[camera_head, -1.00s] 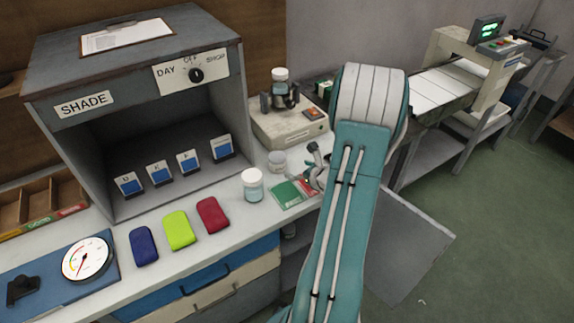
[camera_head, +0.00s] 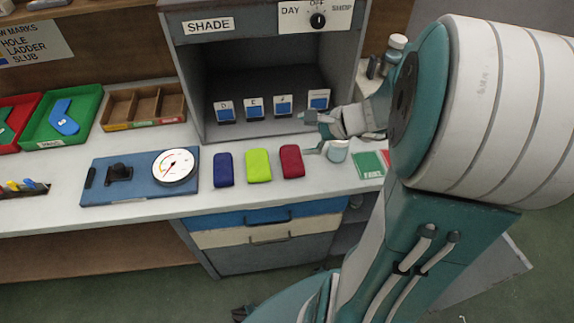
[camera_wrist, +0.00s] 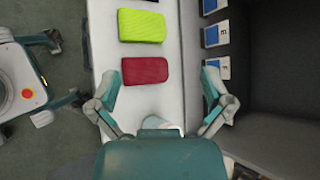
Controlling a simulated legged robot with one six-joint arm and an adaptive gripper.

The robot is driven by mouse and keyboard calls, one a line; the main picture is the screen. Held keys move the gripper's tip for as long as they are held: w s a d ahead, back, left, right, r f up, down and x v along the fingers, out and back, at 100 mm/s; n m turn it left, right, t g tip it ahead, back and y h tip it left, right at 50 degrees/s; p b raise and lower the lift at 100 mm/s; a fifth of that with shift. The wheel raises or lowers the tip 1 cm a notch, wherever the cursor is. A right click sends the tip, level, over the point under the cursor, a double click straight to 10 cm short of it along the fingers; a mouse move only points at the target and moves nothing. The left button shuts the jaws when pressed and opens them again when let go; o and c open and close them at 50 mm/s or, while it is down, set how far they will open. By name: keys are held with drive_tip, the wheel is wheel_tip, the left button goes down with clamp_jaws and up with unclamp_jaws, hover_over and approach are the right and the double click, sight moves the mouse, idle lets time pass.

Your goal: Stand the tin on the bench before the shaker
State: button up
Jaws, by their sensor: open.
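A small white-lidded tin with a pale blue body (camera_head: 337,152) stands on the bench (camera_head: 290,191), right of the red folded piece. In the wrist view a pale part of it (camera_wrist: 160,122) shows between the finger bases, mostly hidden by the gripper body. My gripper (camera_head: 312,134) is open and empty, its fingers pointing left above the bench, close by the tin. In the wrist view my gripper (camera_wrist: 161,76) has its fingers wide apart. The shaker is mostly behind my arm; a second jar (camera_head: 397,42) shows at its clamp.
Blue (camera_head: 223,170), lime (camera_head: 258,165) and red (camera_head: 292,161) folded pieces lie along the bench. The grey shade box (camera_head: 195,80) rises behind them. A dial board (camera_head: 130,190) lies left, and green-red cards (camera_head: 370,165) lie right of the tin.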

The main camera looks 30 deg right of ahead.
drive_tip(key=s+a+r+n+g+h, duration=0.1)
drive_tip(key=s+a+r+n+h, duration=0.2)
drive_tip(key=n, duration=0.6)
drive_tip(key=s+a+r+n+g+h, duration=0.1)
drive_tip(key=s+a+r+n+h, duration=0.2)
drive_tip(key=s+a+r+n, duration=0.3)
drive_tip(key=s+a+n, duration=0.2)
drive_tip(key=s+n, duration=0.2)
drive_tip(key=shift+s+r+h, duration=0.2)
drive_tip(key=shift+h, duration=0.1)
